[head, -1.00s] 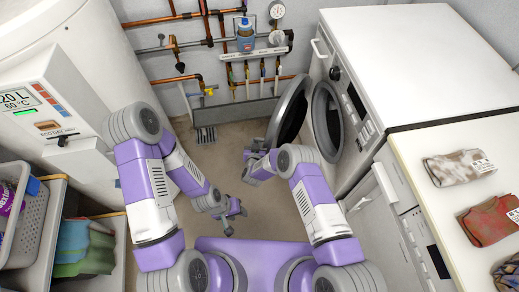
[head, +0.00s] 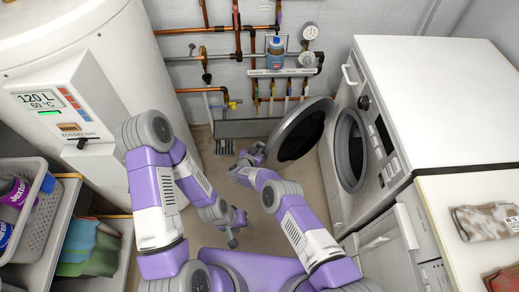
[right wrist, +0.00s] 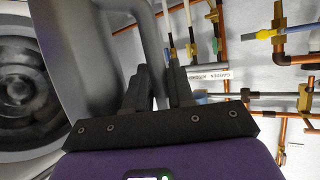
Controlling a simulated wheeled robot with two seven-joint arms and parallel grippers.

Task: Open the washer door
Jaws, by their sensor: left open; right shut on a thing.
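The washer (head: 372,165) stands at the right, with its round grey-rimmed opening uncovered. Its round door (head: 302,135), dark in the middle with a grey rim, is swung well out to the left of the opening. My right gripper (head: 250,155) is at the door's left edge. In the right wrist view, its dark fingers (right wrist: 160,85) are shut on a grey curved bar at the door's edge (right wrist: 152,45). The washer's drum opening (right wrist: 25,90) shows at the left of that view. My left gripper (head: 237,228) is open and empty, low over the floor.
Copper pipes and valves (head: 238,55) run along the back wall. A counter with clothes (head: 485,220) is at the right. Some floor is clear between.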

